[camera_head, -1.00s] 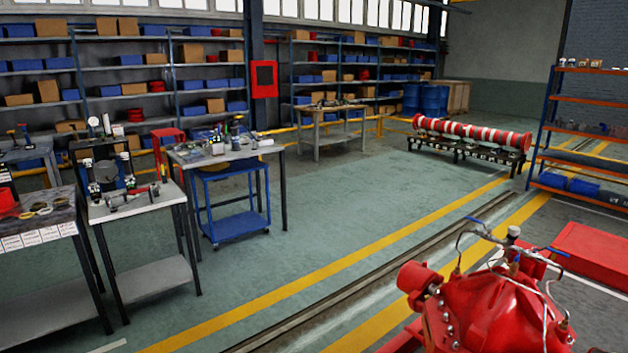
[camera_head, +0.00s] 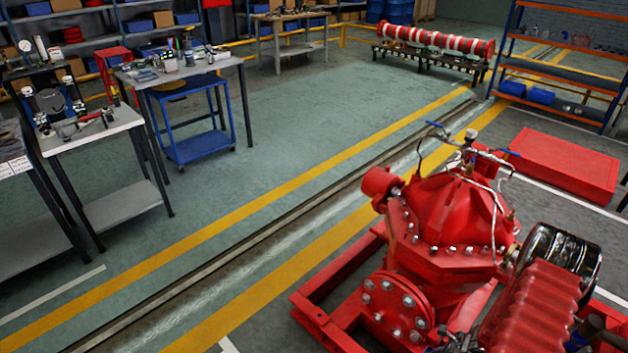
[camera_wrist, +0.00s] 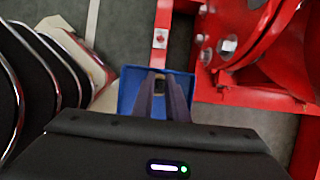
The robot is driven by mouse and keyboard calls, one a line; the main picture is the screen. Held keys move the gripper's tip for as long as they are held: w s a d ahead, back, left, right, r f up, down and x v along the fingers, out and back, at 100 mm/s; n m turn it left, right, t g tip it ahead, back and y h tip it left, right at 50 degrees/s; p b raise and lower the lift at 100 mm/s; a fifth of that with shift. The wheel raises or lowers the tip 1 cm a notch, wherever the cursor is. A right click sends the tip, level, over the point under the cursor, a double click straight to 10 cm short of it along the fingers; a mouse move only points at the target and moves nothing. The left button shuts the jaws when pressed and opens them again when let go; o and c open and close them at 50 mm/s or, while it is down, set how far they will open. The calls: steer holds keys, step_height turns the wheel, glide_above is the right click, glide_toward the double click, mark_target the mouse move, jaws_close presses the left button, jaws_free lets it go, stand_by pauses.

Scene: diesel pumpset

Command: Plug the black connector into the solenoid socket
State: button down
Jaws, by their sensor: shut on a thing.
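In the wrist view my gripper (camera_wrist: 160,84) points away from the camera with its two dark fingers close together. It is shut on a small dark piece at the fingertips, taken as the black connector; the fingers hide most of it. A blue tray or panel (camera_wrist: 128,88) shows behind and around the fingertips. The red pumpset (camera_head: 450,220) stands at the lower right of the head view, and its red frame (camera_wrist: 245,95) shows at the right of the wrist view. I cannot make out the solenoid socket in either view. My gripper is not visible in the head view.
Black curved parts with shiny edges (camera_wrist: 45,85) stand close at the left of the wrist view. A black cylinder (camera_head: 560,255) is beside the red ribbed part. A red block (camera_head: 565,160) lies behind the pump. The green floor between workbenches and pump is clear.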

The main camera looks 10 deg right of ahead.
steer(key=shift+r, duration=0.5)
steer(key=shift+w+a+r, duration=0.1)
steer(key=shift+w+r, duration=0.15)
steer(key=shift+w, duration=0.15)
steer(key=w+a+r+n+g+y, duration=0.2)
steer(key=w+a+r+n+g, duration=0.2)
steer(key=w+a+r+n, duration=0.95)
steer(key=a+r+n+g+h, duration=0.1)
steer(key=a+r+n, duration=0.3)
steer(key=r, duration=0.4)
steer(key=w+a+r+n+g+h, duration=0.1)
steer(key=a+r+n+h, duration=0.1)
steer(key=a+r+n, duration=0.3)
steer(key=w+a+r+n+g+h, duration=0.1)
steer(key=a+r+n, duration=0.3)
steer(key=r, duration=0.9)
steer(key=shift+w+a+n+g+h, duration=0.25)
steer(key=shift+a+n+g+h, duration=0.25)
steer(key=shift+n, duration=0.45)
steer(key=shift+d, duration=0.15)
